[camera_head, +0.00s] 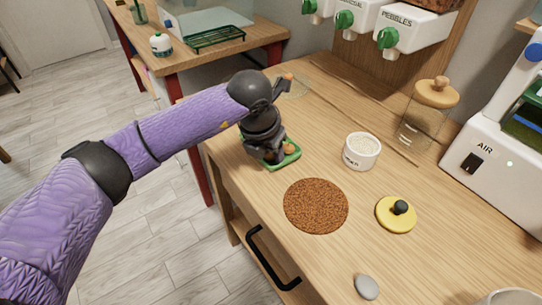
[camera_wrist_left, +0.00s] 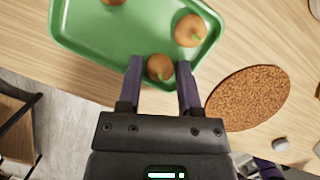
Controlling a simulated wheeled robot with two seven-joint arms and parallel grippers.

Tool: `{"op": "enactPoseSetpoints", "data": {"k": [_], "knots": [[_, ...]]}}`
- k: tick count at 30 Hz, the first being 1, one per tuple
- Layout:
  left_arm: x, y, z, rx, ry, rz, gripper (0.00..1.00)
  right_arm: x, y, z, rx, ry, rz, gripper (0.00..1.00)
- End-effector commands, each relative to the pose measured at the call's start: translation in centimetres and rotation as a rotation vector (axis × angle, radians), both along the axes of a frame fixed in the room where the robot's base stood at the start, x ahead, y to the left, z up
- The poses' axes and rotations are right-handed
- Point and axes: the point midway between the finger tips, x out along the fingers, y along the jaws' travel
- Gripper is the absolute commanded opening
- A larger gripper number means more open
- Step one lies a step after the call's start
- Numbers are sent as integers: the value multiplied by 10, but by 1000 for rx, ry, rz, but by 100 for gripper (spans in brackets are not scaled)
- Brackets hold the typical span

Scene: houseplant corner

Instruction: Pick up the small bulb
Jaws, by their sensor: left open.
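A green tray (camera_head: 287,162) sits near the left edge of the wooden table; its rim and floor also show in the left wrist view (camera_wrist_left: 110,35). In that view the small bulb (camera_wrist_left: 160,68), brown with a green tip, lies in the tray at its near side. A somewhat larger bulb (camera_wrist_left: 189,30) lies to its upper right, and another bulb (camera_wrist_left: 113,2) is cut off by the top edge. My left gripper (camera_wrist_left: 160,85) is open and points down over the tray, its fingers on either side of the small bulb. In the head view my gripper (camera_head: 267,152) hides much of the tray.
A round brown mat (camera_head: 316,206) lies right of the tray. A white cup (camera_head: 362,151), a yellow lid with a black knob (camera_head: 396,213), a grey stone (camera_head: 367,287) and a glass jar (camera_head: 424,120) stand farther right. A white machine (camera_head: 498,165) stands at the right edge.

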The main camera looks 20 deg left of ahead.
Motion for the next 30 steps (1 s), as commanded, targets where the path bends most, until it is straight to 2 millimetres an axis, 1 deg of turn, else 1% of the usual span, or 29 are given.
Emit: {"op": "enactPoseSetpoints", "data": {"k": [1,2,3,5,6,8,17,20,24,27,30], "knots": [[0,0,1,0,-1,0,45,2,1,0,1,-4,-1,68],[0,0,1,0,-1,0,41,3,2,0,2,-5,-2,68],[0,0,1,0,-1,0,33,4,2,0,4,-7,-2,68],[0,0,2,0,-1,0,20,6,4,0,6,-10,-4,68],[0,0,2,0,0,0,11,7,6,0,9,-12,-5,68],[0,0,2,0,0,0,0,8,8,-1,12,-13,-6,68],[0,0,4,0,-1,0,0,5,11,0,16,-9,-7,68],[1,0,23,1,-5,1,0,5,10,8,14,-10,-5,68],[0,0,63,0,-6,1,0,4,7,22,12,-17,-2,68],[0,0,86,-1,-6,0,0,3,4,29,9,-19,2,68],[0,0,99,0,-3,0,0,5,3,31,8,-23,4,68]]}}
